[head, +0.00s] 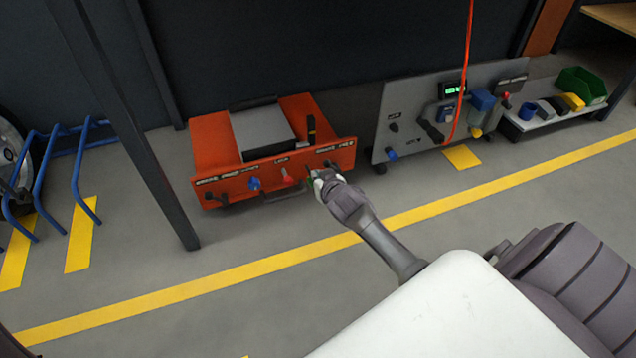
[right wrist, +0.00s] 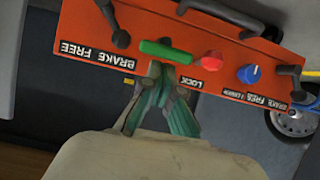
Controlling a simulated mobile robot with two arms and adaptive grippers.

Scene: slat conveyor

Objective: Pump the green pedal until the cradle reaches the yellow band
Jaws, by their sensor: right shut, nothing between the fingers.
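The orange unit (head: 215,150) stands on the floor with a grey flat-topped cradle (head: 262,130) in it. A short dark post (head: 311,126) stands to the right of the cradle; no yellow band on it can be made out. The green pedal (right wrist: 166,51) is a bar on the orange front panel (right wrist: 215,45) in the right wrist view; in the head view my right gripper mostly hides it. My right gripper (head: 317,180) is shut and empty at the panel. Its fingertips (right wrist: 158,74) are close to the pedal; contact cannot be told. My left gripper is out of view.
A red knob (right wrist: 213,60) marked LOCK and a blue knob (right wrist: 249,73) sit beside the pedal, with dark handles along the panel. A grey panel (head: 415,100) with an orange hose stands right. A dark post (head: 135,125) rises left. Floor in front is clear.

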